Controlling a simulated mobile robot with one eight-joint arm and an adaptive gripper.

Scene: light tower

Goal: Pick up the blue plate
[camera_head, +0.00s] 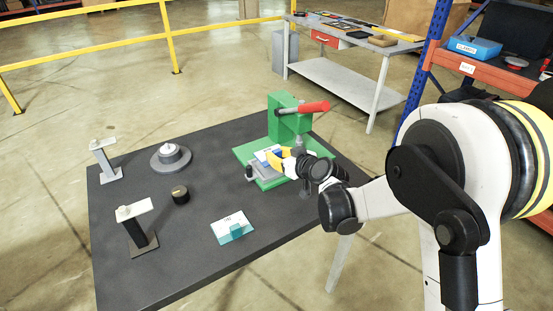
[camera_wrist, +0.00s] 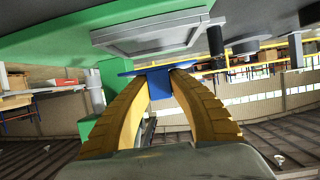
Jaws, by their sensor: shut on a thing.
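The blue plate (camera_wrist: 160,88) is between the two yellow fingertips of my gripper (camera_wrist: 165,70) in the wrist view, and the fingers are shut on it. In the head view my gripper (camera_head: 281,160) is at the green press (camera_head: 288,121), above the grey fixture on its base. The blue plate (camera_head: 266,155) shows there only as a small blue and white patch beside the fingers. My fingers hide part of it. I cannot tell whether the plate still touches the fixture.
The press has a red handle (camera_head: 313,107). The dark table (camera_head: 190,250) also carries a teal block with a white card (camera_head: 233,228), a black round part (camera_head: 180,194), a grey round base (camera_head: 170,157) and two small stands (camera_head: 135,225). A workbench (camera_head: 345,80) stands behind.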

